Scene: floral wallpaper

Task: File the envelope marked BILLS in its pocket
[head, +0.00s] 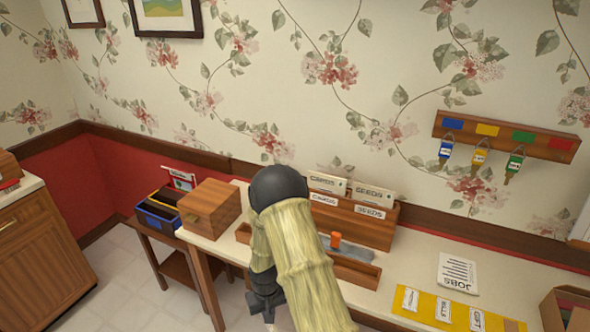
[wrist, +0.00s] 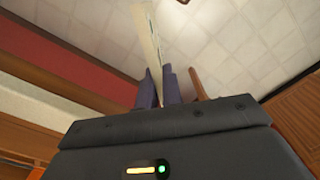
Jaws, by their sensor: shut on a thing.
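In the wrist view my gripper (wrist: 159,78) is shut on a thin, pale flat thing (wrist: 147,38), seen almost edge-on. It looks like an envelope, but no marking on it can be read. It hangs over the tiled floor. A yellow strip (head: 428,308) with several white labels lies near the front edge of the counter in the head view. One label (head: 443,310) seems to read BILLS. In the head view my own arm stands in the middle, left of the strip, and the held thing cannot be made out there.
On the counter (head: 420,258) are a JOBS sheet (head: 458,272), a card box (head: 372,231) with CARDS and SEEDS cards, a long wooden tray (head: 355,272), and a wooden box (head: 209,206). A blue crate (head: 157,219) stands at left, an open box (head: 568,296) at right. Keys hang from a rack (head: 505,135).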

